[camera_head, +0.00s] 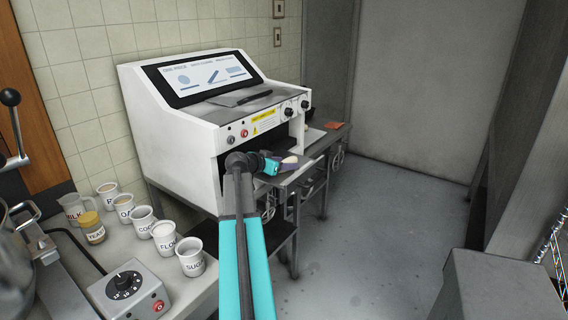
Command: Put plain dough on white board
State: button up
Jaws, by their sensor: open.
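My teal and dark arm reaches away from me to the machine's outlet. My gripper (279,164) is at the arm's far end, small in this view, and open. A small pale lump (290,159), which may be the plain dough, shows right at the fingertips above a grey shelf (298,173). I cannot tell whether the gripper touches it. I cannot make out a white board for certain.
A white machine (180,140) with a slanted picture panel (205,77) stands against the tiled wall. Labelled cups, including sugar (191,264), and a yeast jar (92,232) crowd the left counter. The grey floor (390,220) at right is clear.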

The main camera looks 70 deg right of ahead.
jog(key=shift+r+p, duration=0.1)
jog(key=shift+p, duration=0.3)
jog(key=b+v, duration=0.2)
jog(key=v, duration=0.4)
jog(key=shift+w+b, duration=0.2)
jog(key=shift+b, duration=0.1)
jog(key=shift+w+a+r, duration=0.15)
jog(key=shift+w+a, duration=0.05)
jog(key=shift+a, duration=0.45)
jog(key=shift+c, duration=1.3)
